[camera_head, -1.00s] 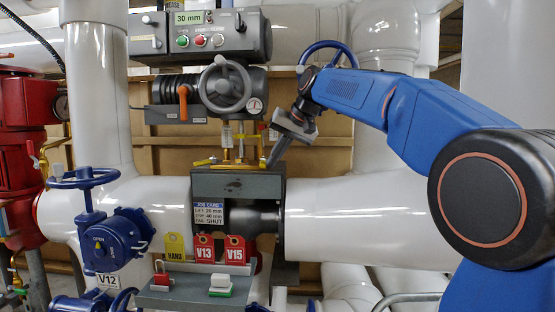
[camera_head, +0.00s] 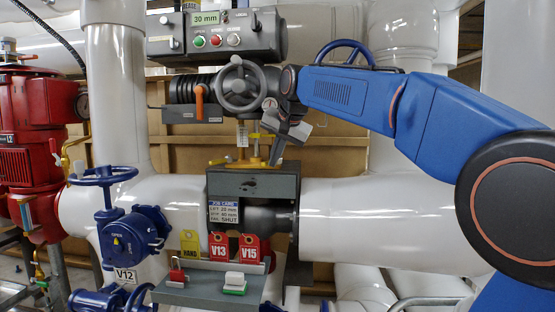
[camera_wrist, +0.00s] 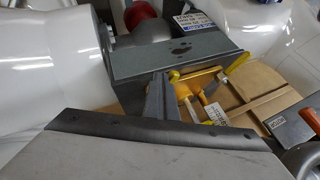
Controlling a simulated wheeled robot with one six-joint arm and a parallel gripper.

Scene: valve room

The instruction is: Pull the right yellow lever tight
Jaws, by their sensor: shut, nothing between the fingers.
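The grey box (camera_head: 275,184) sits on the white pipe, with brass and yellow fittings (camera_head: 250,161) on its top. A yellow lever end (camera_head: 219,162) sticks out at the left. The right yellow lever is mostly hidden behind my gripper in the head view; a yellow tip that seems to be its end (camera_wrist: 174,75) shows in the wrist view. The other yellow lever end (camera_wrist: 240,62) lies further right there. My gripper (camera_head: 276,161) is shut and empty, pointing down just above the box's right part. In the wrist view my gripper (camera_wrist: 159,88) is close beside the yellow tip; contact cannot be told.
A grey handwheel (camera_head: 239,87) and a control panel (camera_head: 212,35) stand above the box. A shelf (camera_head: 205,291) with red V13 and V15 tags (camera_head: 235,248) is below. A blue valve (camera_head: 128,230) is at left. The right pipe (camera_head: 380,215) is clear.

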